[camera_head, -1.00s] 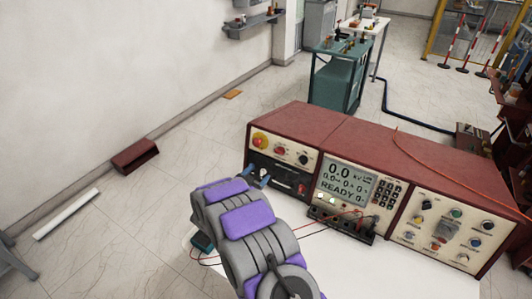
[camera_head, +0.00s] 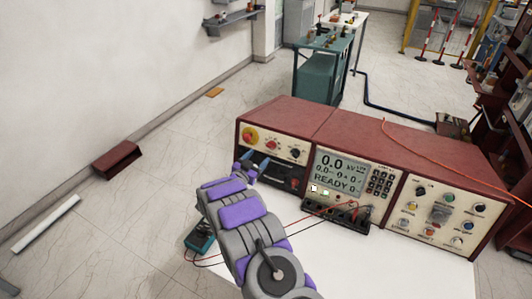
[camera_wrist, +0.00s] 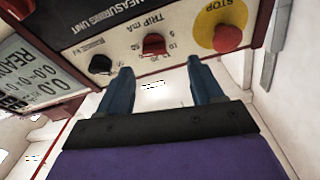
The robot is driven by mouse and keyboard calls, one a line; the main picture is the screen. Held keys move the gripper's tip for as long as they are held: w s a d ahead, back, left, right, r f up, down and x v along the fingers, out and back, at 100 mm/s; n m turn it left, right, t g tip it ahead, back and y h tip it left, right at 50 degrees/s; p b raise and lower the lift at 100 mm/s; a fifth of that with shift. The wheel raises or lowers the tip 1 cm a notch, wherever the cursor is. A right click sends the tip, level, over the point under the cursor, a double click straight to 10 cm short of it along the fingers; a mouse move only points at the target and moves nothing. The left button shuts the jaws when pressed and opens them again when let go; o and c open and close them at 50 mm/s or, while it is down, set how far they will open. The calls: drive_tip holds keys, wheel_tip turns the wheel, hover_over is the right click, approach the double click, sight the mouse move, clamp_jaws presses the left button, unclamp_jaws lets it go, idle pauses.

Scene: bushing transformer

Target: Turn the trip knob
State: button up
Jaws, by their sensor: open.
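The trip knob (camera_wrist: 153,44) is a red knob on the cream panel, under the label "TRIP mA" in the wrist view, which is upside down. In the head view it is the small red knob (camera_head: 271,146) between the yellow stop button and a black knob. My gripper (camera_wrist: 159,68) is open, with its two blue fingers spread. In the wrist view the knob appears between and just beyond the fingertips, and the gripper is empty. In the head view my gripper (camera_head: 251,164) is in front of the left unit, below the knob row.
The red mushroom stop button (camera_wrist: 227,39) on its yellow disc and a black knob (camera_wrist: 101,64) flank the trip knob. The display unit (camera_head: 339,172) reads "READY". Red and black leads run over the white table (camera_head: 400,270).

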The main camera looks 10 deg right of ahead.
sight(270, 148)
drive_tip(key=b+x, duration=0.1)
drive_tip(key=x, duration=0.5)
drive_tip(key=shift+d, duration=0.3)
drive_tip(key=shift+a, duration=0.25)
drive_tip(key=shift+c, duration=1.2)
drive_tip(key=shift+d, duration=0.85)
drive_tip(key=c, duration=0.5)
drive_tip(key=shift+a, duration=0.1)
drive_tip(key=shift+c, duration=1.4)
drive_tip(key=shift+w+a+f, duration=0.1)
drive_tip(key=shift+a, duration=0.15)
drive_tip(key=shift+c, duration=0.2)
